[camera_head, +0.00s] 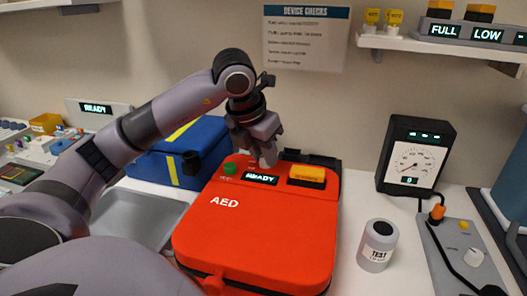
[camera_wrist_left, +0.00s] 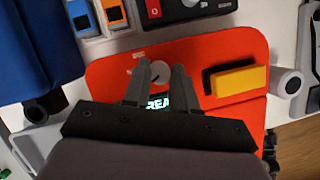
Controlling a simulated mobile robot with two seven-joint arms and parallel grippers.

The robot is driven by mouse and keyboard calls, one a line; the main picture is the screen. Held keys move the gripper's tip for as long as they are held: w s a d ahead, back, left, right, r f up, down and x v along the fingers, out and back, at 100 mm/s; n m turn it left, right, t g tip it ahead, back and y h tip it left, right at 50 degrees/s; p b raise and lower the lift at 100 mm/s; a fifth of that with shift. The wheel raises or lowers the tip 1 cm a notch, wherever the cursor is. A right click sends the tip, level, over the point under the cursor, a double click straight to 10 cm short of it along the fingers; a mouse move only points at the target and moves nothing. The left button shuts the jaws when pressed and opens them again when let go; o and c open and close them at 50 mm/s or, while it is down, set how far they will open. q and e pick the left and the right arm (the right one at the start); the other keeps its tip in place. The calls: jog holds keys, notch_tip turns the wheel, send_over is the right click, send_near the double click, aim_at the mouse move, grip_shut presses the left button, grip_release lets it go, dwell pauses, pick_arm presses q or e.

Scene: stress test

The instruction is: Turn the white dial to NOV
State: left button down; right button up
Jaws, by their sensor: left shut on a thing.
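The white dial (camera_wrist_left: 158,73) sits on the top panel of the red AED case (camera_head: 235,232), beside the READY display (camera_head: 260,179). In the left wrist view its pale round face shows between and around the fingers, and part of it is hidden. My left gripper (camera_head: 265,158) points down at the panel and is shut on the dial; it also shows in the left wrist view (camera_wrist_left: 162,68). In the head view the gripper covers the dial. The dial's month marks are too small to read. My right gripper is not in view.
A yellow block (camera_head: 307,174) and a green button (camera_head: 229,169) flank the display. A blue case (camera_head: 185,150) stands behind left. A TEST can (camera_head: 377,243), a gauge (camera_head: 417,160) and a control panel (camera_head: 455,255) stand at right. A grey tray (camera_head: 130,215) lies at left.

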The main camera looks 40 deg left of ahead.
pick_arm(q)
jog(key=shift+m, duration=0.3)
jog(key=m+h, duration=0.1)
jog(key=m, duration=0.2)
jog(key=shift+a+h+b, duration=0.15)
jog(key=shift+h+b, duration=0.15)
jog(key=shift+b, duration=0.05)
jog(key=shift+w+r+m+g+h+p, duration=0.1)
jog(key=shift+m+g+h+p, duration=0.25)
jog(key=shift+m, duration=0.9)
jog(key=shift+m+g+h+p, duration=0.1)
jog(key=shift+m+h, duration=0.35)
jog(key=shift+m, duration=0.8)
jog(key=c, duration=0.9)
grip_release()
jog(key=shift+v, duration=3.55)
